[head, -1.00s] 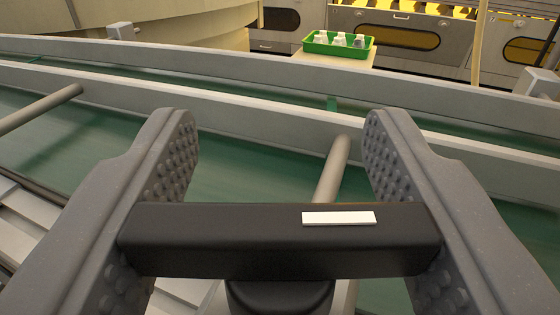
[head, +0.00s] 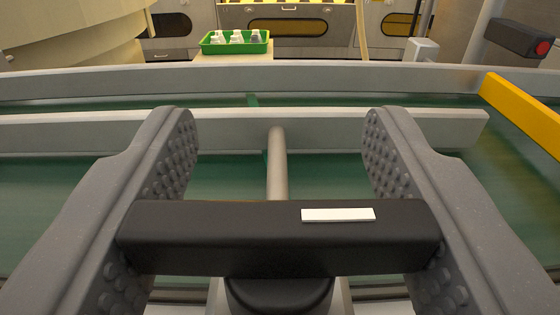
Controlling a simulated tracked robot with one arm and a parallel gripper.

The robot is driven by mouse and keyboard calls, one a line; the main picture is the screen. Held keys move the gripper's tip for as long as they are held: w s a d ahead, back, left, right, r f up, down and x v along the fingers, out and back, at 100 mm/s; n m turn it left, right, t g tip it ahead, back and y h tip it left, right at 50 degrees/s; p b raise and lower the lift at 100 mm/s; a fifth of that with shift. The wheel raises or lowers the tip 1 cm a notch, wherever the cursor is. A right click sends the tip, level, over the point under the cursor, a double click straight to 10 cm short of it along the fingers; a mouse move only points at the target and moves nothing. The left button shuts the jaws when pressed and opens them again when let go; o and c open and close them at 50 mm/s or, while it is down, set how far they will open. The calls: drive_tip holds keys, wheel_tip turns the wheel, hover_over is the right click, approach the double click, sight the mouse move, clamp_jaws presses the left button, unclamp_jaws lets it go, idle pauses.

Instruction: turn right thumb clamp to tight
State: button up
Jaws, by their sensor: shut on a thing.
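The thumb clamp in my grasp is a black bar (head: 215,230) with a white mark (head: 338,215) right of its middle. It lies level across the view, on a round black hub (head: 280,293). My gripper (head: 280,215) is shut on the bar, with one grey studded finger at each end.
A grey rod (head: 278,165) runs from behind the bar to a grey rail (head: 330,130). Green conveyor belt (head: 70,195) lies on both sides. A yellow bar (head: 525,112) crosses at the right.

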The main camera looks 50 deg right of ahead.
drive_tip(key=o, duration=1)
drive_tip(key=p+v, duration=0.1)
drive_tip(key=v, duration=0.6)
drive_tip(key=shift+s+a+f, duration=0.1)
drive_tip(key=shift+s+a, duration=0.05)
drive_tip(key=shift+a, duration=0.05)
